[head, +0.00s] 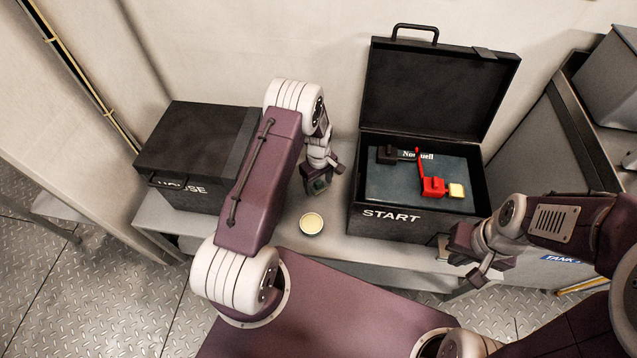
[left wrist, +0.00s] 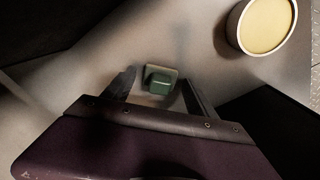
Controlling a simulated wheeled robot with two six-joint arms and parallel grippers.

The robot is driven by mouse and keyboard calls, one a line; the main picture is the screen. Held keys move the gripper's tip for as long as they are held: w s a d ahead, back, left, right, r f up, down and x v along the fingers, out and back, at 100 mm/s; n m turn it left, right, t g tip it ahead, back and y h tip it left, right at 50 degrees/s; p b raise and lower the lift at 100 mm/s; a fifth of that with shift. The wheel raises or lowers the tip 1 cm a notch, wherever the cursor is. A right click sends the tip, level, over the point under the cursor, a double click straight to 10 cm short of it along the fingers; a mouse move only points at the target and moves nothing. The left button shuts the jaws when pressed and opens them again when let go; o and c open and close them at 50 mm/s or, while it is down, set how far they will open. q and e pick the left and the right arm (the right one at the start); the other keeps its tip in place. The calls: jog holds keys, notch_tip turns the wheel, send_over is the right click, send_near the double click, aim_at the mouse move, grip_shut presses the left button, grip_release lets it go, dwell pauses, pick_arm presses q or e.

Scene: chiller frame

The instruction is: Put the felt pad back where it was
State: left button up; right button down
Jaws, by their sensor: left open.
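A small green block on a pale square base (left wrist: 160,80) lies on the bench in the left wrist view; it may be the felt pad, but I cannot tell for sure. My left gripper (left wrist: 158,90) is open, with one finger on each side of it and a gap to both. In the head view my left gripper (head: 318,186) hangs low over the bench, left of the START box, and mostly hides the block. My right gripper (head: 461,262) is at the front right of the START box, with its fingers apart and nothing seen between them.
A round tin (head: 311,224) sits on the bench. A closed black case (head: 195,150) stands at left.

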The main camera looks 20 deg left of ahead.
aim_at(318, 182)
pick_arm(q)
jog(key=s+d+r+m+p, duration=0.1)
jog(key=s+r+m+p, duration=0.15)
jog(key=r, duration=0.75)
jog(key=s+d+r+m+p, duration=0.1)
jog(key=s+r+m+p, duration=0.15)
jog(key=r, duration=0.75)
jog(key=s+d+r+m, duration=0.1)
jog(key=s+r+m, duration=0.2)
jog(key=s, duration=0.3)
jog(key=s+d+r+m+t, duration=0.1)
jog(key=s+r+m, duration=0.2)
jog(key=s, duration=0.4)
jog(key=shift+d+m+b, duration=0.3)
jog(key=shift+d+m, duration=0.1)
jog(key=shift+s, duration=0.1)
notch_tip(318, 182, up, 23)
jog(key=p, duration=2.3)
